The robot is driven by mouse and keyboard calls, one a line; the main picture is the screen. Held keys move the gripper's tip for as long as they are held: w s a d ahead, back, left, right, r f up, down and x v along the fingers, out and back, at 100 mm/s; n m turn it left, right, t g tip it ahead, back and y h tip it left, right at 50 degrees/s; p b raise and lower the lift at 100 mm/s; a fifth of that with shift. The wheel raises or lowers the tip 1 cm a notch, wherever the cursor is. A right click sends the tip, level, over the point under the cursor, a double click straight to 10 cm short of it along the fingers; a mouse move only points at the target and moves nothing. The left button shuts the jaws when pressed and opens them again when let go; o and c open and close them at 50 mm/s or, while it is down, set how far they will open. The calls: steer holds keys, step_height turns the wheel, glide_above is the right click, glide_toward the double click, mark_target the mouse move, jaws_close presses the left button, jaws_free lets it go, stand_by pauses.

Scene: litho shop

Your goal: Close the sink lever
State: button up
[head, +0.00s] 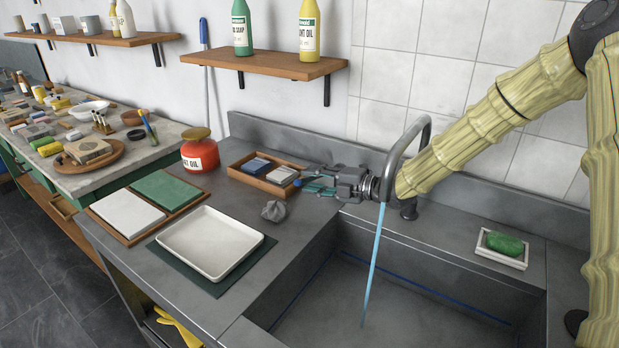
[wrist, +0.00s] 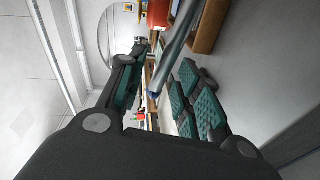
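The grey sink tap (head: 426,135) arches up behind the sink, and a light-blue stream of water (head: 372,265) falls from its spout into the basin. My gripper (head: 316,186) lies level behind the stream, pointing left over the back of the counter. In the wrist view its teal-padded fingers (wrist: 160,65) stand apart. A grey metal rod with a blue tip, seemingly the lever (wrist: 177,50), crosses the gap between them. Its blue tip (head: 298,183) shows just left of my fingertips. I cannot tell whether either finger touches it. The lever's base is hidden behind my gripper and arm.
A wooden tray (head: 236,167) with blocks sits close left of my gripper, with a grey crumpled lump (head: 274,211) in front. A red can (head: 200,155) stands further left. A soap dish (head: 502,259) with a green bar is right of the tap. The sink basin (head: 400,300) is clear.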

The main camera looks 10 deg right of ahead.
steer(key=shift+x, duration=1)
jaws_close()
